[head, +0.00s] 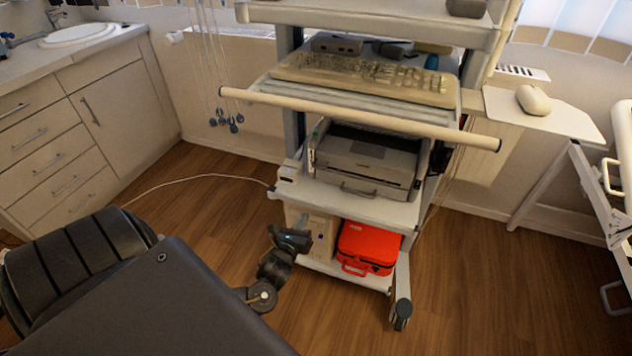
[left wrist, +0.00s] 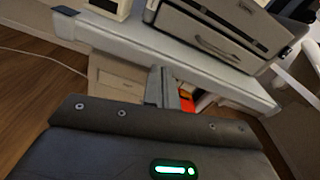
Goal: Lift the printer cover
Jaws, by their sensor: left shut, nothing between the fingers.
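The printer (head: 366,160) is a grey-white box with a dark upper part and a front handle, on the middle shelf of a cart. Its front also shows at the top of the left wrist view (left wrist: 210,35). The overhanging keyboard shelf hides part of its top. My left gripper (head: 306,240) is below and left of the printer, in front of the cart's lower part, apart from the printer. Its fingers (left wrist: 166,88) are shut and empty, below the printer shelf's front edge in the left wrist view. My right gripper is in neither view.
A keyboard (head: 365,78) lies on the shelf above, with a long bar (head: 360,112) across its front. A red case (head: 368,247) sits on the bottom shelf. A mouse (head: 534,100) lies on a side tray. Cabinets (head: 90,120) stand left. Wooden floor is clear right of the cart.

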